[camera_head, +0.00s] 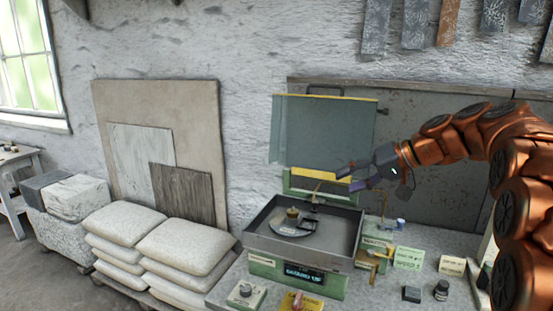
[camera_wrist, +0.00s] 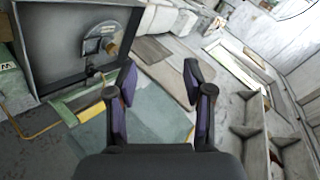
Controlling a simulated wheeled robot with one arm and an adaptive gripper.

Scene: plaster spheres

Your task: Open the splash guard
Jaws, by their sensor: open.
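The splash guard (camera_head: 322,135) is a grey-green panel with a yellow strip along its top edge. It stands raised, nearly upright, behind the machine's square grey tray (camera_head: 262,237). The tray is uncovered and holds a round plate (camera_head: 297,220) with a small brass-coloured piece on it. My gripper (camera_head: 346,180) is open and empty, above the back right of the tray and near the guard's lower edge. In the wrist view, my open fingers (camera_wrist: 158,75) show over the greenish guard panel (camera_wrist: 160,113); I cannot tell whether they touch it.
Below the tray is a lit display (camera_head: 303,274) that seems to read "GUARD UP". Pale sacks (camera_head: 187,246) are stacked at left. A wall stands close behind.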

